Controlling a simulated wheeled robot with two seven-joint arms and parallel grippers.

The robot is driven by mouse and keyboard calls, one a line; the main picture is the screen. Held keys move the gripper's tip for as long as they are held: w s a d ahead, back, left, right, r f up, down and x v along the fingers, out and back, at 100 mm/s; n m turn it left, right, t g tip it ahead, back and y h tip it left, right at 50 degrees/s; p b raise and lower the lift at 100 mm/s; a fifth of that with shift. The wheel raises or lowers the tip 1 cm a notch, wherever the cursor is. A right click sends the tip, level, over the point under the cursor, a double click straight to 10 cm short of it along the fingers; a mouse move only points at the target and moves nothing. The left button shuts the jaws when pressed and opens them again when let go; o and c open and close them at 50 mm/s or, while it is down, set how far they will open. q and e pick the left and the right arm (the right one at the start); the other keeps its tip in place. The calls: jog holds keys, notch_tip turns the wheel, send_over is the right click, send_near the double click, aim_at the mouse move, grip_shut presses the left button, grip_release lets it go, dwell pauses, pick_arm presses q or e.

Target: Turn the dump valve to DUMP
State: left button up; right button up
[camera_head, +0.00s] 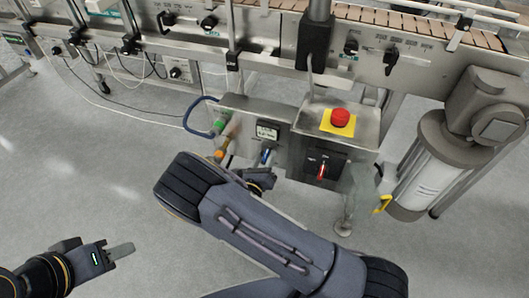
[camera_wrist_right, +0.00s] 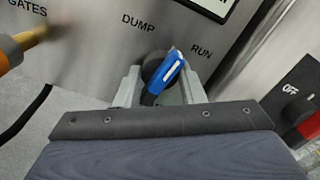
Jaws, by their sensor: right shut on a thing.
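The dump valve's blue handle (camera_wrist_right: 168,74) with a white stripe shows in the right wrist view, below the labels DUMP (camera_wrist_right: 138,22) and RUN (camera_wrist_right: 201,50). It is tilted, its upper end leaning right, on the RUN side. My right gripper (camera_wrist_right: 160,88) is shut on it, one finger on each side. In the head view the blue handle (camera_head: 265,156) shows small beneath a display; my right arm covers most of the right gripper there. My left gripper (camera_head: 120,249) is at the lower left over bare floor, far from the valve; its finger gap is unclear.
Right of the valve are a red rotary switch (camera_head: 321,171) and a red emergency button (camera_head: 340,117) on a yellow plate. A brass-ended, orange-handled part (camera_wrist_right: 22,47) is left of it, by GATES. A steel cylinder (camera_head: 430,178) stands right. Floor at left is clear.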

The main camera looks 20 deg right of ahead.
jog(key=n+p, duration=0.3)
jog(key=n, duration=0.2)
jog(key=shift+s+n, duration=0.1)
jog(key=shift+n, duration=0.3)
jog(key=shift+n+p, duration=0.8)
jog(key=shift+n, duration=0.4)
jog(key=shift+f+n+p, duration=0.1)
jog(key=shift+n+p, duration=0.35)
jog(key=shift+n, duration=0.95)
jog(key=o, duration=1)
jog(key=p+v, duration=0.1)
jog(key=v, duration=0.6)
jog(key=shift+s+a, duration=0.2)
jog(key=shift+s, duration=0.1)
